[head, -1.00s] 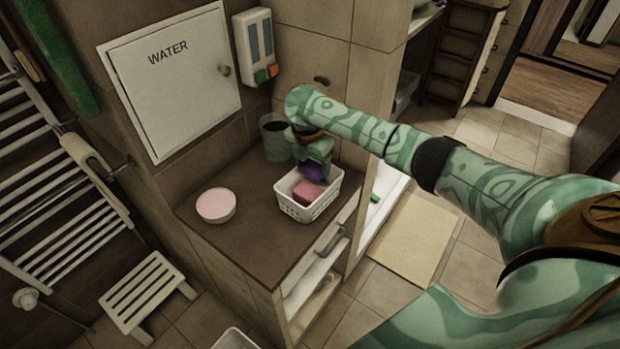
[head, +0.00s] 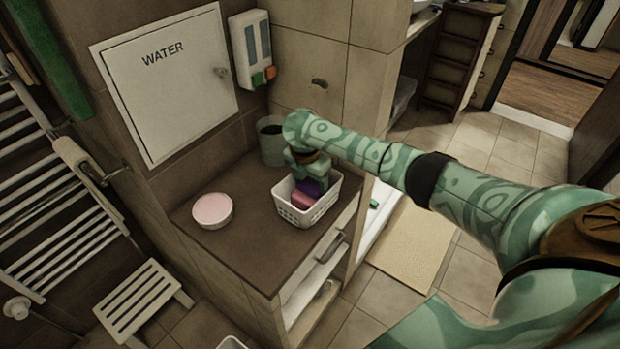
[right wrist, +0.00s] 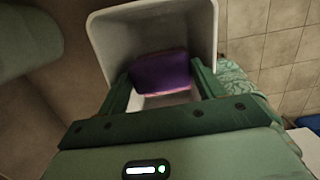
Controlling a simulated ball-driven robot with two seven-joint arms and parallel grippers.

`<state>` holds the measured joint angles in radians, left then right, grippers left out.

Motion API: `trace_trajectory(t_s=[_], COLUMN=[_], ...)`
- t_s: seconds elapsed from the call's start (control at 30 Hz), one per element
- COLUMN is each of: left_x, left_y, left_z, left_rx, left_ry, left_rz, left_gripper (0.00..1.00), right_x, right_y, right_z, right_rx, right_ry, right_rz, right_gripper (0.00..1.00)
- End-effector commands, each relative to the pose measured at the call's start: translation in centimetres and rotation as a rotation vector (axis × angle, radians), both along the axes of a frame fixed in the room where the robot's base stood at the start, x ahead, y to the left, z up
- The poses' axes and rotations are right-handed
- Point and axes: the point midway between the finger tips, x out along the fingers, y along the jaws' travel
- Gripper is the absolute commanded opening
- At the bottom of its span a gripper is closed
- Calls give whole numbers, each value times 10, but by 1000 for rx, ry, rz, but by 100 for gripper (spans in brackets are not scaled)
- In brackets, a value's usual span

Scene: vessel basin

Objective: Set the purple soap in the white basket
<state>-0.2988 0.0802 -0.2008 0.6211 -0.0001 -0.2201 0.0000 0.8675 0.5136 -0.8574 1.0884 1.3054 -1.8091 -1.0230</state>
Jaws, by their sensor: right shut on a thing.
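The white basket (head: 308,212) stands on the brown counter in the head view. My right gripper (head: 313,180) reaches down into its back part. The gripper is shut on the purple soap (head: 312,186), which sits between its fingers inside the basket's rim. In the right wrist view the purple soap (right wrist: 160,74) shows between the green fingers, with the basket's wall (right wrist: 110,45) around it. Whether the soap touches the basket floor is hidden. My left gripper is not in view.
A pink-topped round bowl (head: 212,210) stands on the counter (head: 245,250) left of the basket. A grey-green bin or cup (head: 271,140) stands behind the basket by the wall.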

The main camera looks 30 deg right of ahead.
Motion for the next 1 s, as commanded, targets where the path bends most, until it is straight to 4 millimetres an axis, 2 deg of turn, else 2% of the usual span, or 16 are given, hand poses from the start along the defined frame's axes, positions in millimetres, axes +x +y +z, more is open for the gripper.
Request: trace_trajectory(t_s=[0.03, 0.07, 0.33, 0.47, 0.8, 1.0], left_x=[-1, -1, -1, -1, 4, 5], left_y=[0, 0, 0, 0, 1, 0], left_z=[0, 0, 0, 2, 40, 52], left_rx=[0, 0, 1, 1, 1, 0], left_ry=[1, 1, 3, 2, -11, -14], left_rz=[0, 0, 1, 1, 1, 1], left_gripper=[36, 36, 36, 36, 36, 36], right_x=[0, 0, 0, 1, -4, -6], right_y=[0, 0, 0, -1, 10, 15], right_z=[0, 0, 1, 11, 93, 124], right_rx=[0, 0, -1, -2, 1, 0], right_ry=[0, 0, 0, -2, -4, -1], right_rz=[0, 0, 0, 0, 2, -1], right_gripper=[70, 77, 77, 77, 77, 77])
